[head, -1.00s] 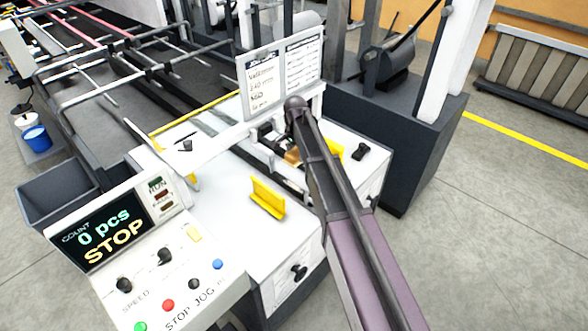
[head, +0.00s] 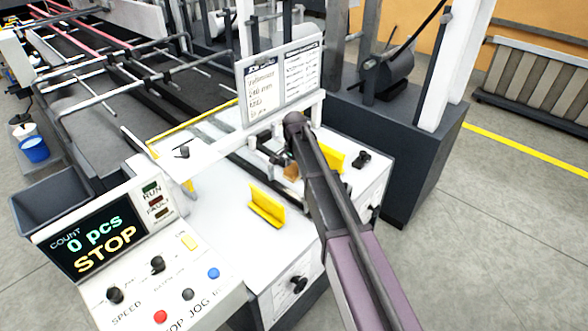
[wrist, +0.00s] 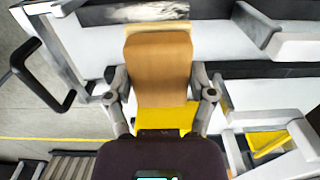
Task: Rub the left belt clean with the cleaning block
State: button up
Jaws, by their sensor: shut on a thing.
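My gripper (wrist: 160,88) is shut on the cleaning block (wrist: 158,62), a tan-brown block with a paler far edge, held between the two fingers in the wrist view. In the head view the block (head: 291,172) shows small beside my arm, over the machine's feed end; my gripper (head: 282,160) is partly hidden by the arm. A dark belt (wrist: 215,14) with a pale grey smear (wrist: 135,13) runs across the top of the wrist view, beyond the block. Another dark belt (wrist: 270,69) runs level with the block. I cannot tell whether the block touches a belt.
Yellow guides stand on the white deck, one left of my arm (head: 266,206) and one right (head: 333,157). A sign board (head: 280,80) on a white crossbar rises behind the gripper. The control panel (head: 110,235) reads 0 pcs, STOP. A black knob (head: 361,159) sits at right.

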jog(key=shift+f+b, duration=2.7)
jog(key=shift+f, duration=0.1)
jog(key=shift+f+b, duration=1.05)
jog(key=shift+s+a, duration=0.1)
jog(key=shift+s, duration=0.05)
jog(key=shift+s+a+r, duration=0.1)
jog(key=shift+s+a, duration=1.05)
jog(key=shift+s, duration=0.3)
jog(key=shift+s+d, duration=0.55)
jog(key=shift+d, duration=0.05)
jog(key=shift+d, duration=0.1)
